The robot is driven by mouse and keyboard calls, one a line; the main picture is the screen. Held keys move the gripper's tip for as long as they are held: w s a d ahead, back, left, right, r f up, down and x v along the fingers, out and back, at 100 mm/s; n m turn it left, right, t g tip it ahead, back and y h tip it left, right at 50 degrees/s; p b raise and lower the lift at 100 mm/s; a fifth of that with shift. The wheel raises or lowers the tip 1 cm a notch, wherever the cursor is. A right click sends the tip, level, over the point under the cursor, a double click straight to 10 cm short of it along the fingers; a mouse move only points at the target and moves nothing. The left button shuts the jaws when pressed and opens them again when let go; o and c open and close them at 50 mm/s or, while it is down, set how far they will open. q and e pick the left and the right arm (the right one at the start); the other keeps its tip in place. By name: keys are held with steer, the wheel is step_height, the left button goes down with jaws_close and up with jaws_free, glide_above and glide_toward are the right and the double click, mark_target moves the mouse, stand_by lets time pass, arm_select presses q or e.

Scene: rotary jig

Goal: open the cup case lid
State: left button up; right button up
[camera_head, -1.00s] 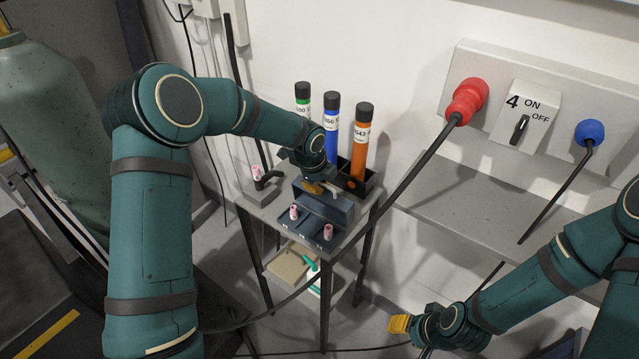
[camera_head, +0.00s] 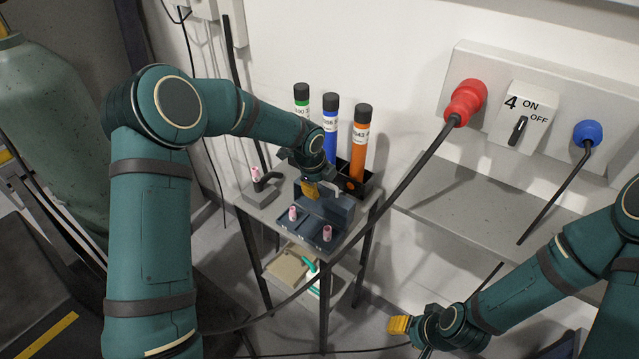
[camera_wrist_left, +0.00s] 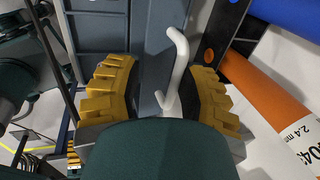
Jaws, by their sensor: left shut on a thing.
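The cup case (camera_head: 310,235) is a dark blue-grey box on the small stand, with pink cups (camera_head: 327,233) in its front part. Its lid (camera_head: 333,207) stands raised at a tilt at the back of the case. My left gripper (camera_head: 312,189) is at the lid's upper part, shut on it. In the left wrist view, its yellow fingers (camera_wrist_left: 163,92) stand apart on either side of a blue-grey panel and a bent white handle (camera_wrist_left: 179,65); the exact contact is hidden. My right gripper (camera_head: 398,324) hangs low at the right, away from the case; its jaw opening is unclear.
Green, blue and orange tubes (camera_head: 361,140) stand in a dark holder close behind the case. A grey block with a dark bent piece (camera_head: 268,178) and another pink cup is left of it. A black cable (camera_head: 400,194) runs diagonally past the stand's right side.

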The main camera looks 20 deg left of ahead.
arm_select(q)
steer(key=v, duration=1.2)
steer(key=shift+a, duration=0.1)
